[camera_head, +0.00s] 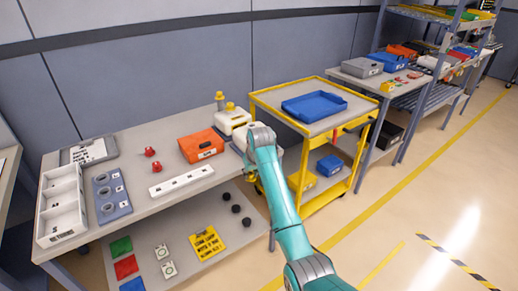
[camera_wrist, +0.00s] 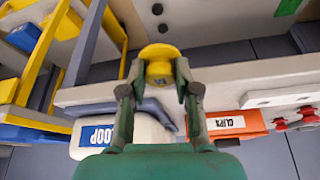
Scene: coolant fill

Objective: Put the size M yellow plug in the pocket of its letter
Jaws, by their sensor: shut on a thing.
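My gripper (camera_wrist: 158,80) is shut on a yellow plug (camera_wrist: 159,52) with a round flanged top and a small dark mark, too small to read surely. In the head view my gripper (camera_head: 251,172) hangs by the table's front right corner, partly hidden behind my arm, and the plug is barely visible. A blue-grey block (camera_head: 126,208) with several round pockets and small white labels lies at the table's left; its letters are unreadable. A white strip (camera_head: 182,180) with small dark marks lies mid-table; I cannot tell whether it has pockets.
Red knobs (camera_head: 150,152) and a white divided bin (camera_head: 61,202) are further left. A yellow cart (camera_head: 315,133) stands right.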

